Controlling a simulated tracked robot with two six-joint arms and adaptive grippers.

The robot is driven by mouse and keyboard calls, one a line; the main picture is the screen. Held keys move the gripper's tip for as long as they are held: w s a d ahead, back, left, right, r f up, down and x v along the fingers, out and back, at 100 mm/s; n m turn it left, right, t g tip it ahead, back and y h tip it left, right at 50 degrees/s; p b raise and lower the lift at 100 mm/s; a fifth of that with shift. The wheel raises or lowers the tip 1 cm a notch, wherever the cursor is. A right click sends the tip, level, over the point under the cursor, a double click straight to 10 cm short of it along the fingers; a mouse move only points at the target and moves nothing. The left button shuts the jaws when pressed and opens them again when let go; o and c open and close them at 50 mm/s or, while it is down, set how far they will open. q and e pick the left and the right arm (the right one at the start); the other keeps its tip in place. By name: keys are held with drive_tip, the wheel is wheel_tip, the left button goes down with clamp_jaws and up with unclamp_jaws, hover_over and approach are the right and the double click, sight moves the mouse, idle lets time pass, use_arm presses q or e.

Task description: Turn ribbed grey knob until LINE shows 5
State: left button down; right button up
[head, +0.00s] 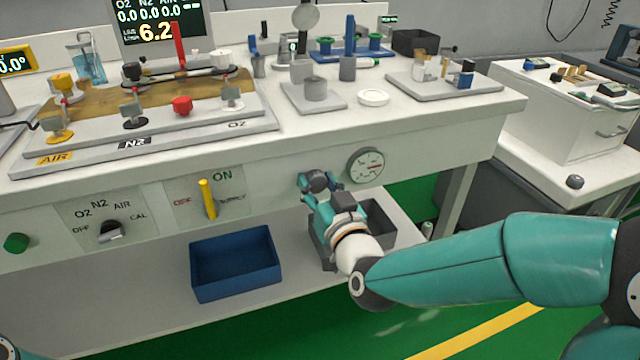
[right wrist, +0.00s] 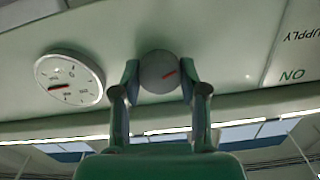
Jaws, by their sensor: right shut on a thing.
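The grey knob (head: 318,178) is on the bench's front panel, left of a round gauge. The display (head: 160,26) at the back of the bench reads 6.2 in large yellow digits beside a small, blurred label. My left gripper is not in view.
The round gauge (head: 366,165) sits close right of my right gripper. A yellow supply lever (head: 207,198) and a selector knob (head: 111,231) are further left on the panel. A blue bin (head: 235,263) stands on the shelf below. Several fittings crowd the bench top.

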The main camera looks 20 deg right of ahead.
drive_tip(key=shift+n, duration=1.3)
drive_tip(key=n, duration=0.2)
drive_tip(key=shift+n, duration=0.4)
drive_tip(key=n, duration=0.3)
drive_tip(key=shift+a+n, duration=0.1)
drive_tip(key=shift+n, duration=0.2)
drive_tip(key=shift+a+f+n, duration=0.1)
drive_tip(key=shift+n, duration=1.6)
